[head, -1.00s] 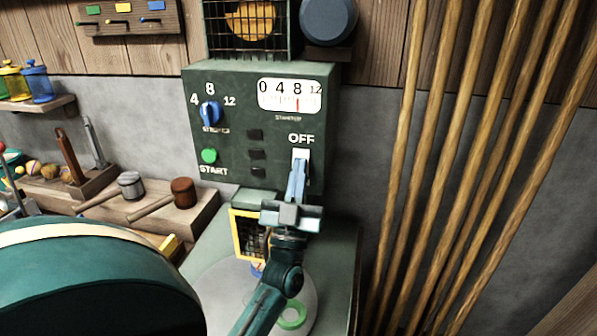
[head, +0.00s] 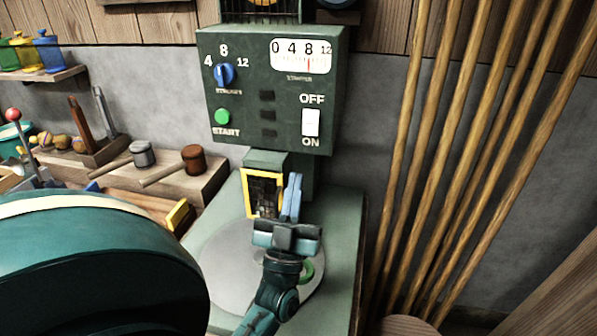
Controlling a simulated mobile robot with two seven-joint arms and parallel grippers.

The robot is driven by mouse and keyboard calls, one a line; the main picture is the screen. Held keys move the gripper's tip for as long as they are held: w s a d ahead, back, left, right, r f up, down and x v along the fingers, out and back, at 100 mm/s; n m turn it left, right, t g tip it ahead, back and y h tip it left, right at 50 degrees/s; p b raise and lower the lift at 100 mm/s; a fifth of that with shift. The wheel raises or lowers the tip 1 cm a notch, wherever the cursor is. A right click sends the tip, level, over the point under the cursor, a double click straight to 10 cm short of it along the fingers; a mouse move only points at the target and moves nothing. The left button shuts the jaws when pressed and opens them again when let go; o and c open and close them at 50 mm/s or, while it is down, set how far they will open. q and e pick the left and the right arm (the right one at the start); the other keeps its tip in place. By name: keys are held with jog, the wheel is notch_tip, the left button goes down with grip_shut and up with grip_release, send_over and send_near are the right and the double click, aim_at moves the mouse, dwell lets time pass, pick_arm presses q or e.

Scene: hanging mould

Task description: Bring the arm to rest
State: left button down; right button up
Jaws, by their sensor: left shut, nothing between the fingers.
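My left gripper (head: 291,199) is in the lower middle of the head view, with its light blue fingers shut together and pointing up. It holds nothing. It is in front of the green machine, below the control panel (head: 270,140) and apart from the white rocker switch (head: 311,123), which sits between the OFF and ON labels. The blue dial knob (head: 224,74) points up towards 8, and the red needle of the gauge (head: 301,57) stands near 8. The green START button (head: 222,117) is at the panel's lower left. My right gripper is not in view.
A yellow-framed mesh window (head: 263,194) is just left of the gripper, above a round grey plate (head: 220,255). Wooden poles (head: 430,150) lean against the wall at right. Mallets, including a brown-headed one (head: 193,159), lie on a wooden block at left.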

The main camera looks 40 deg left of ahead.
pick_arm(q)
jog(key=shift+s+d+f, duration=0.1)
jog(key=shift+s+f, duration=0.05)
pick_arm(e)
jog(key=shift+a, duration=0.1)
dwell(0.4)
